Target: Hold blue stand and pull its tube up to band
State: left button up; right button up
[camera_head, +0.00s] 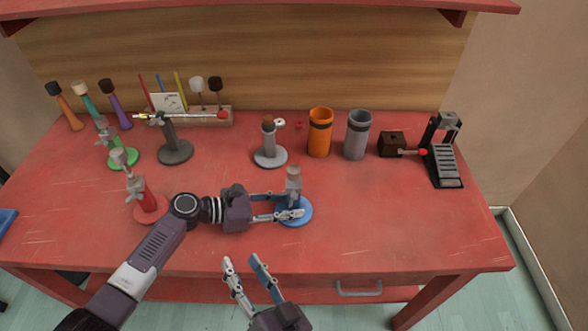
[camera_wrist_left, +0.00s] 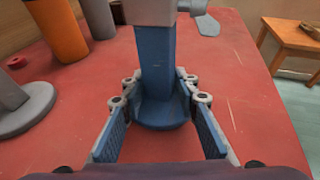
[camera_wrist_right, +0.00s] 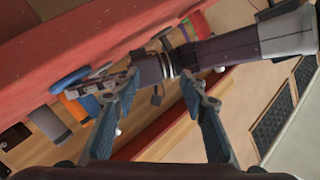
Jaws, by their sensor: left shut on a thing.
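The blue stand (camera_head: 304,212) stands upright near the table's front, with a round blue base. Its blue post (camera_wrist_left: 156,65) shows in the left wrist view, with a grey collar (camera_wrist_left: 150,10) and side knob on top. In the head view a grey top part (camera_head: 293,174) rises above the gripper; I cannot make out a band on the tube. My left gripper (camera_head: 290,207) is shut on the post, low above the base, a finger on each side. My right gripper (camera_head: 243,262) is open and empty in front of the table edge, apart from the stand.
Red (camera_head: 149,207), green (camera_head: 123,158) and grey stands (camera_head: 270,157) stand left and behind. Orange (camera_head: 319,135) and grey cups (camera_head: 357,137) and a black pedal (camera_head: 445,165) are farther back. The table right of the blue stand is clear.

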aim_at(297, 176)
jog(key=w+d+r+n+t+h, duration=0.2)
jog(key=w+d+r, duration=0.2)
jog(key=d, duration=0.3)
jog(key=w+d+r+n+t+h, duration=0.1)
jog(key=w+d+r+h, duration=0.1)
jog(key=w+d+r, duration=0.3)
jog(key=x, duration=0.7)
jog(key=d+x, duration=0.1)
jog(key=x, duration=0.3)
jog(key=shift+w+f, duration=0.1)
jog(key=shift+f, duration=0.15)
jog(key=shift+d, duration=0.1)
grip_shut()
